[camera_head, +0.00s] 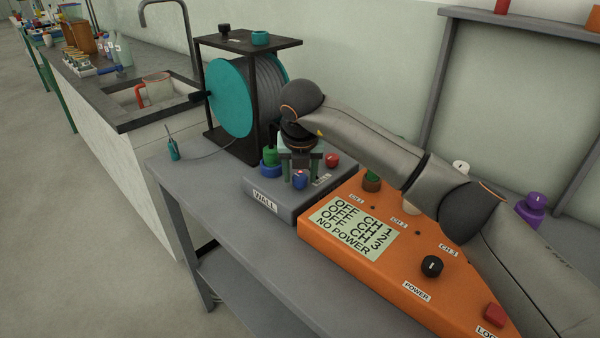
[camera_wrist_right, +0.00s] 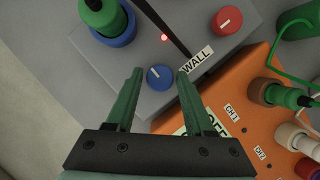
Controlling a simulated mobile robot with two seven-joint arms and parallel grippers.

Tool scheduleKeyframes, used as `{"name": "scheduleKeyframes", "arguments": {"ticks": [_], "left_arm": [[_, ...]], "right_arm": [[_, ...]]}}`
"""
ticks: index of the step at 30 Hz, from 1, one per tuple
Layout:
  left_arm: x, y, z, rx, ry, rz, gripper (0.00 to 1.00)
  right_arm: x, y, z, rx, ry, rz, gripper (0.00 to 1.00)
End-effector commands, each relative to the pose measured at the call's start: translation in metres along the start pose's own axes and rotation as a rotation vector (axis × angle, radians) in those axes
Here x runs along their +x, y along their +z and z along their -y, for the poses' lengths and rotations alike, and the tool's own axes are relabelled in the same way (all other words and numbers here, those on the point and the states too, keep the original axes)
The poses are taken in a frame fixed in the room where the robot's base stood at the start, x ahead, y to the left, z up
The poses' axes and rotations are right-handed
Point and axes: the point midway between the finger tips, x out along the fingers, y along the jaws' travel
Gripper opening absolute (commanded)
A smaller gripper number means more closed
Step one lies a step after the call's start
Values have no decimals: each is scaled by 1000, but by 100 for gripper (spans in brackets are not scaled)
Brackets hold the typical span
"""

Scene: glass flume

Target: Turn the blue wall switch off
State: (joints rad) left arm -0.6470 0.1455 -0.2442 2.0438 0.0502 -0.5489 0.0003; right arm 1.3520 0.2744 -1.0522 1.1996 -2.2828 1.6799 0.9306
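The blue switch knob (camera_head: 300,181) sits on the sloped top of the grey box labelled WALL (camera_head: 264,197). The knob also shows in the right wrist view (camera_wrist_right: 159,77), with a short white mark pointing to the upper left. A small red light (camera_wrist_right: 164,37) glows on the box near it. My right gripper (camera_head: 300,170) points down over the box. Its green fingers are apart and empty, with the knob between the tips in the wrist view. I cannot tell whether the fingers reach down beside it. My left gripper is not in view.
A green plug stands in a blue socket (camera_wrist_right: 112,30) beside the knob. A red knob (camera_head: 332,160) is on the same box. The orange box (camera_head: 350,262) with a display reading NO POWER adjoins it. A teal cable reel (camera_head: 231,97) stands behind. Bare bench lies in front.

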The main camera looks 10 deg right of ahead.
Motion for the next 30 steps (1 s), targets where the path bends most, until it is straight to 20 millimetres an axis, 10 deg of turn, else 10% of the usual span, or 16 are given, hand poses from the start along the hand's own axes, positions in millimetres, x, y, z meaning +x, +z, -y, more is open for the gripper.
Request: {"name": "scheduleKeyframes", "arguments": {"ticks": [13, 30], "left_arm": [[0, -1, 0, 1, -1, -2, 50], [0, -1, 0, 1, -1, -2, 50]], "right_arm": [[0, 0, 0, 0, 0, 0, 1], [-1, 1, 1, -86, 37, 2, 0]]}}
